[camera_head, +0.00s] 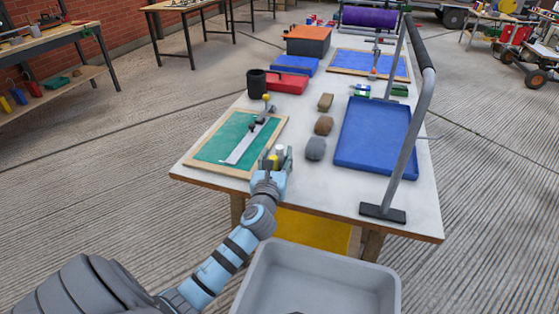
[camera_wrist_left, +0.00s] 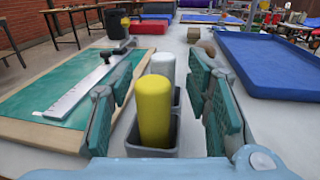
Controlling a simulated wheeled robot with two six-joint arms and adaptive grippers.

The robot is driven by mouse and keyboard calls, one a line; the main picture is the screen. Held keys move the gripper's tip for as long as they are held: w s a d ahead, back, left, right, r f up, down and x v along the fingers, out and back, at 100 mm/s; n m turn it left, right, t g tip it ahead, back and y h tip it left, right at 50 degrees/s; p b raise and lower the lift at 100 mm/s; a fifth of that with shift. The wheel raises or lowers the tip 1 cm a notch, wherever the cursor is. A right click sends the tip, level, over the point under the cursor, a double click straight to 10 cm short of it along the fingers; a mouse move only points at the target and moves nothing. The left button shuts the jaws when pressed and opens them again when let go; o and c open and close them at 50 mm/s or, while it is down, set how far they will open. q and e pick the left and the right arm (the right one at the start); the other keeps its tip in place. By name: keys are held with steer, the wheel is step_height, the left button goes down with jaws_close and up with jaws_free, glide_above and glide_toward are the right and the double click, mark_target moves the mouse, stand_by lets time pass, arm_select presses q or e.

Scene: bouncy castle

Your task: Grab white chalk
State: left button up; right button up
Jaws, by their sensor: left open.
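A white chalk (camera_wrist_left: 162,63) stands upright in a small grey holder (camera_wrist_left: 150,152), just behind a thick yellow chalk (camera_wrist_left: 154,110). The white one also shows in the head view (camera_head: 279,150) near the table's front edge. My left gripper (camera_wrist_left: 160,72) is open, its teal-padded fingers on either side of the holder and both chalks. The yellow chalk is the nearer one and partly hides the white one. No contact between fingers and chalk shows. My right gripper is in neither view.
A green board (camera_head: 225,145) with a metal ruler lies left of the holder. Several erasers or stones (camera_head: 316,149) and a blue tray (camera_head: 345,160) are to the right. A grey metal frame (camera_head: 405,165) stands at the table's right edge. A grey bin (camera_head: 252,285) is in front.

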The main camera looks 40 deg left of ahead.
mark_target(279, 153)
arm_select(q)
steer(key=x, duration=0.3)
steer(key=shift+w+b, duration=0.25)
steer(key=shift+b, duration=0.15)
steer(key=shift+s+d, duration=0.1)
jaws_close()
steer(key=shift+r, duration=0.1)
